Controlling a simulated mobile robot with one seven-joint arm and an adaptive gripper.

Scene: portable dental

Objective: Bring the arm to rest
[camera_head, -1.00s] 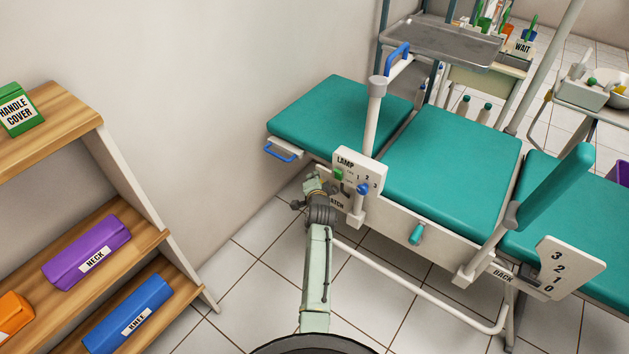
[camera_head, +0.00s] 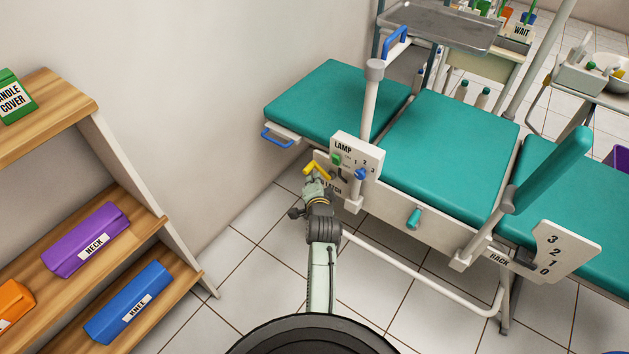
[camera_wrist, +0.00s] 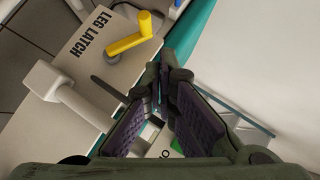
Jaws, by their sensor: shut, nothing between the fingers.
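My gripper (camera_head: 314,184) is at the near side of the teal dental chair (camera_head: 455,150), just in front of the panel marked LEG LATCH (camera_wrist: 88,50). In the wrist view my gripper (camera_wrist: 161,88) is shut and empty, with dark fingers and purple pads. A yellow latch handle (camera_head: 317,169) sticks out beside the fingertips in the head view. In the wrist view the yellow handle (camera_wrist: 130,42) lies up and left of the fingers, apart from them. My arm reaches forward from the bottom of the head view.
The LAMP panel (camera_head: 345,147), with green and blue knobs, is just right of my gripper. A white rail (camera_head: 420,280) runs low along the chair. A wooden shelf (camera_head: 120,250) with labelled boxes stands left. Tiled floor (camera_head: 250,290) is open between shelf and chair.

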